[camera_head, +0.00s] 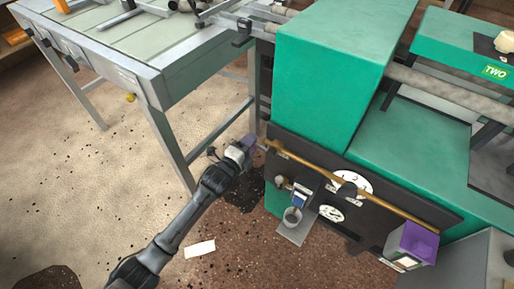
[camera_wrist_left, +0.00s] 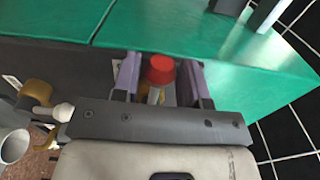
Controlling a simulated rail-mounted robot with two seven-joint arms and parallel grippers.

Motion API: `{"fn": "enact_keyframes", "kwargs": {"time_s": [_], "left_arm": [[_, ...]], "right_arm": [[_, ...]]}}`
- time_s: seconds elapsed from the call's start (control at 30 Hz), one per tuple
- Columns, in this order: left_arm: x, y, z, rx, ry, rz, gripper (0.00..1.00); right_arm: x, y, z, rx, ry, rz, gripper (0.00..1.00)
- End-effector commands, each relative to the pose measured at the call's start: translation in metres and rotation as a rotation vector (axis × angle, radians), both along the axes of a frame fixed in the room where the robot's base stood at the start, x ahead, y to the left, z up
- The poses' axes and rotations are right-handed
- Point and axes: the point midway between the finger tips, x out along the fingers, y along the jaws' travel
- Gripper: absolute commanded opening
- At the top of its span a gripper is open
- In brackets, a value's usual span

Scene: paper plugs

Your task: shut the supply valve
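My left gripper (camera_head: 247,143) is at the left end of a brass pipe (camera_head: 340,183) on the dark front panel of the green machine. In the left wrist view my left gripper (camera_wrist_left: 160,78) is open, with its two purple-padded fingers on either side of a red knob (camera_wrist_left: 160,68) on a pale stem. Small gaps show between the knob and each finger. The red knob looks like the valve handle. In the head view I cannot make it out; the gripper probably hides it. My right gripper is in neither view.
The green machine (camera_head: 320,70) stands close behind the gripper. Gauges (camera_head: 352,185), a small cup (camera_head: 292,216) on a bracket and a purple box (camera_head: 412,242) are on its front. A grey workbench (camera_head: 150,70) stands at left. A paper (camera_head: 200,248) lies on the floor.

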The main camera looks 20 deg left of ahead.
Motion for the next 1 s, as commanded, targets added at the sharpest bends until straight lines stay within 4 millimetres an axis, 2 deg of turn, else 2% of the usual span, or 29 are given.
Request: {"fn": "enact_keyframes", "kwargs": {"time_s": [0.03,0.2,0.47,0.8,1.0], "left_arm": [[0.0,0.0,0.0,0.0,0.0,0.0,0.35],[0.0,0.0,0.0,0.0,0.0,0.0,0.2],[0.0,0.0,0.0,0.003,-0.001,0.0,0.2],[-0.001,-0.001,0.017,0.164,-0.053,0.0,0.2],[-0.001,-0.002,0.021,0.241,-0.08,0.0,0.2]], "right_arm": [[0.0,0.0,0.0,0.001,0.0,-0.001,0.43],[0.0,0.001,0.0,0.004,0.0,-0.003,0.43],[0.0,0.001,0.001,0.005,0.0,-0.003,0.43],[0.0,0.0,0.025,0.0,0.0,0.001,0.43],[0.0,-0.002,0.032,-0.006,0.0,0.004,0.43]]}}
